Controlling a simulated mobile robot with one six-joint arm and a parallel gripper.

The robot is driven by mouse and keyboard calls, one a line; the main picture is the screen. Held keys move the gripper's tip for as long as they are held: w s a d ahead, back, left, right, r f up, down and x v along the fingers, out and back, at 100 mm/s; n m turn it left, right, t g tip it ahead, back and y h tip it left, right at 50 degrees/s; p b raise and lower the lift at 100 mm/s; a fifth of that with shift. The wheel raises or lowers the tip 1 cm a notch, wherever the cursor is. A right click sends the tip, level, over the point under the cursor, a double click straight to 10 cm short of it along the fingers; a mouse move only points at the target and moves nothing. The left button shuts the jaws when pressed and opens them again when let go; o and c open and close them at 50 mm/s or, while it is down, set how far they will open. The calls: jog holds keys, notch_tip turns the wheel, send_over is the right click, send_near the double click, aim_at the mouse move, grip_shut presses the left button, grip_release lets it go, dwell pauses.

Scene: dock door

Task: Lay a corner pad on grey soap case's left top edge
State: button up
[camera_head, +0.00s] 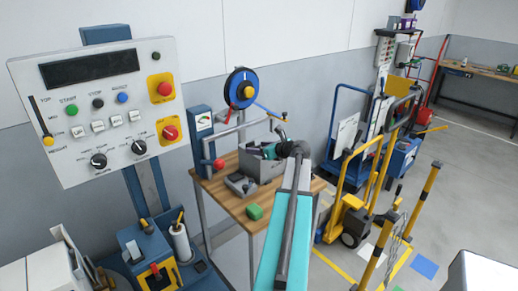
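My arm reaches from the bottom middle up over a wooden table. Its far end, with my gripper (256,151), is small and dark over a grey open-topped box (264,170). I cannot tell whether its fingers are open or shut, or whether they hold anything. I cannot make out a soap case or a corner pad for certain. White cases, perhaps cartons, stand at the bottom left (40,275) and bottom right (484,275), both cut off by the frame.
A control panel (100,112) stands at left. A blue strap reel (241,88) rises behind the table. Blue and yellow carts (350,225) stand at right, with open floor beyond.

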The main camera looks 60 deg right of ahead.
jog(key=shift+r, duration=0.2)
jog(key=b+v, duration=0.2)
jog(key=v, duration=1)
jog(key=shift+r, duration=0.1)
dwell(0.7)
